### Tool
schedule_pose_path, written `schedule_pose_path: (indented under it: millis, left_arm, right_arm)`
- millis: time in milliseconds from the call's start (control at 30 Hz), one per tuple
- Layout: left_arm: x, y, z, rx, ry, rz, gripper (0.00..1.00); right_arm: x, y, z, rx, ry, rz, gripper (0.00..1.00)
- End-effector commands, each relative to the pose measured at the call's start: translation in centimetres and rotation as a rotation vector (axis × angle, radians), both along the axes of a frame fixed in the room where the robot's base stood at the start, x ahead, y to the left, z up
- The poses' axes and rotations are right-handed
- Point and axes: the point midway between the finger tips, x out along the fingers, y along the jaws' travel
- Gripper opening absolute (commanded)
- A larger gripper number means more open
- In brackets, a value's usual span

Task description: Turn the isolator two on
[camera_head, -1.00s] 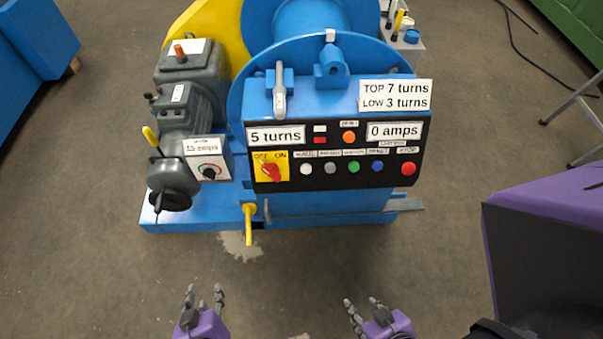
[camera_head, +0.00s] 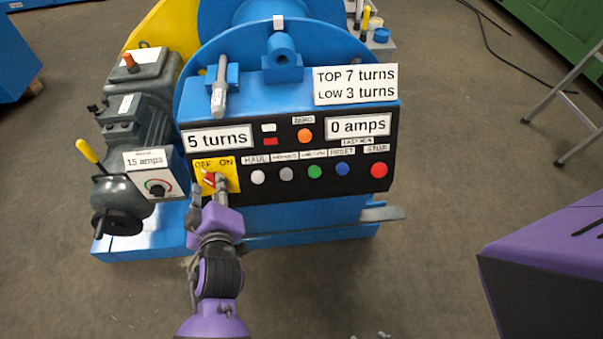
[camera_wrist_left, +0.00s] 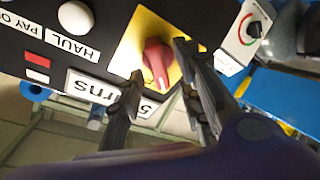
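The isolator is a red rotary knob (camera_head: 208,179) on a yellow plate (camera_head: 232,184) marked OFF on the left and ON on the right, at the left end of a black control panel. My left gripper (camera_head: 217,186) is at the plate and partly hides the knob in the head view. In the left wrist view, the red knob (camera_wrist_left: 157,62) stands between the spread fingers of my left gripper (camera_wrist_left: 158,65), which look open with no clear grip on it. Only tiny tips, probably my right gripper (camera_head: 372,336), show at the bottom edge.
The black panel (camera_head: 290,188) carries a row of buttons, including a white HAUL button (camera_head: 257,177) and a red STOP button (camera_head: 379,170). A dial box (camera_head: 150,174) and a yellow-handled lever (camera_head: 91,155) are left of the plate.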

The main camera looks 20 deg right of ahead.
Motion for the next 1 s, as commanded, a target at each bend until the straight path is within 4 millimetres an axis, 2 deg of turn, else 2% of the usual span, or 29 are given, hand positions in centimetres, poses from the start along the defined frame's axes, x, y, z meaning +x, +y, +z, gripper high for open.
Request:
schedule_pose_path:
  millis: [133,400,433,667,1000]
  left_arm:
    - [1.12,-0.16,-0.36,0.001,0.0,0.0,0.33]
    - [1.31,-0.16,-0.44,0.0,0.001,0.001,0.33]
    - [1.31,-0.16,-0.44,0.0,0.001,0.001,0.32]
    - [1.28,-0.18,-0.45,0.001,0.0,0.0,0.01]
    - [1.27,-0.19,-0.41,0.017,-0.005,-0.008,0.0]
  right_arm:
    - [0.19,0.06,-0.06,0.001,-0.003,0.001,0.4]
    - [0.15,0.02,-0.1,0.0,-0.002,0.001,0.4]
    - [0.15,0.01,-0.1,0.0,-0.002,0.001,0.4]
    - [0.12,-0.04,-0.12,0.0,-0.001,0.002,0.4]
    - [0.17,-0.07,0.02,-0.002,-0.002,0.003,0.4]
